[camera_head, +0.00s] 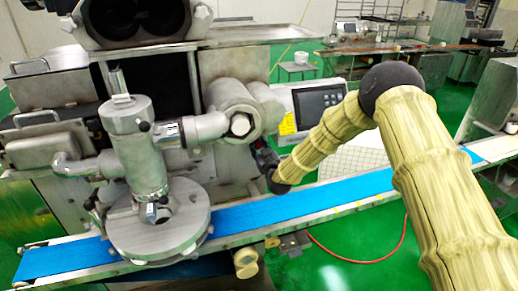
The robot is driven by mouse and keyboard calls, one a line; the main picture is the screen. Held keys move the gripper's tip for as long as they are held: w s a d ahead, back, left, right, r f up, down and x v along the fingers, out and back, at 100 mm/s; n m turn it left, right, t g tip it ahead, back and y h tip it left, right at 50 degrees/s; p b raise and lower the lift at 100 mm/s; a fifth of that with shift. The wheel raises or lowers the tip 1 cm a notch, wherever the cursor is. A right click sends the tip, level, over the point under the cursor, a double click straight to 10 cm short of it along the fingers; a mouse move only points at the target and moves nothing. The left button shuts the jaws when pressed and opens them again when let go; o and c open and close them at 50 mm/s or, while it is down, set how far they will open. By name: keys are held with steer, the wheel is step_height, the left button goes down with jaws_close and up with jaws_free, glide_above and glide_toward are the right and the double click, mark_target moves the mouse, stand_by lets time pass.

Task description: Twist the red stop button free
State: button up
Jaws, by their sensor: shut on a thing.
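My gripper (264,160) is small and dark in the head view, at the end of my tan-sleeved arm. It is against the machine's side, just left of and below the control panel (318,105). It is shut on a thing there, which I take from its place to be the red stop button. The button itself cannot be made out behind the fingers and wrist. Whether it has turned cannot be seen.
The encrusting machine's metal nozzle column (128,150) and round plate (158,225) stand at left. A blue conveyor belt (300,205) runs below my gripper. A red cable (350,258) lies on the green floor. Benches with equipment stand at the back.

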steer(key=m+b, duration=0.1)
steer(key=b, duration=0.1)
steer(key=shift+d+f+m+b, duration=0.1)
steer(key=shift+f+m+b, duration=0.1)
steer(key=shift+m+b, duration=0.2)
steer(key=m+b, duration=0.2)
steer(key=b, duration=0.1)
steer(key=m+b, duration=0.3)
steer(key=shift+w+d+r+b, duration=0.1)
steer(key=shift+r+b, duration=0.15)
steer(key=shift+b, duration=0.05)
steer(key=shift+m, duration=0.3)
steer(key=shift+r+b, duration=0.15)
steer(key=shift+b, duration=0.2)
steer(key=o, duration=1)
steer(key=shift+o, duration=0.2)
steer(key=shift+f, duration=0.2)
